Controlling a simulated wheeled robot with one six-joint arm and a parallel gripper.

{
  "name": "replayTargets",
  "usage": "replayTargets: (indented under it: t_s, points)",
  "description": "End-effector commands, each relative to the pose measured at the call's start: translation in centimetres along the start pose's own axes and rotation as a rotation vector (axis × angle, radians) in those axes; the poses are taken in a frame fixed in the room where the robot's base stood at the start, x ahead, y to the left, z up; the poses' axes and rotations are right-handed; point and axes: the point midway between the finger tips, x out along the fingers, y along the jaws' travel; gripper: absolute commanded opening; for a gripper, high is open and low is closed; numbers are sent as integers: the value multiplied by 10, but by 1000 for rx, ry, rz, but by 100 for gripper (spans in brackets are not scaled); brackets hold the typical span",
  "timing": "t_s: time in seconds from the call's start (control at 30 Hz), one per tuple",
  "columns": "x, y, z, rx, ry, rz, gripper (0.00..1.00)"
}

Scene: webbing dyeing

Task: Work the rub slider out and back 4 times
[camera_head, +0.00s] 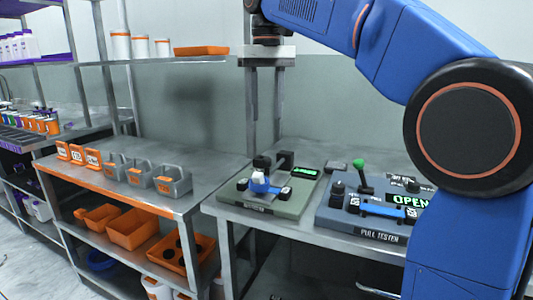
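The rub tester (230,200) is a grey-green box on the bench with a small front label too small to read. On it a blue-and-white carriage (259,183), apparently the rub slider, sits under an upright dark knob (262,162). Dark end pieces flank the carriage. My gripper (265,145) hangs from my arm at top centre, pointing down above the tester. Its two long dark fingers look spread apart with nothing between them. Whether a fingertip touches the knob cannot be told.
The blue-grey pull tester (380,237) stands close on the right, with a green-tipped lever (360,165) and a display reading OPEN. A black bracket (286,159) and a green display (306,171) are on the rub tester. Grey bins (142,173) stand on the left bench.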

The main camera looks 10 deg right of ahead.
Motion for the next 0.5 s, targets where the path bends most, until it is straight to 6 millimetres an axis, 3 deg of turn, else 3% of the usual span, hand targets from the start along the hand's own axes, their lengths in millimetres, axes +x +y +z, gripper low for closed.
replayTargets:
  t_s: [0.5]
  points:
    - [90, 0, 1, -1, 0, 0, 40]
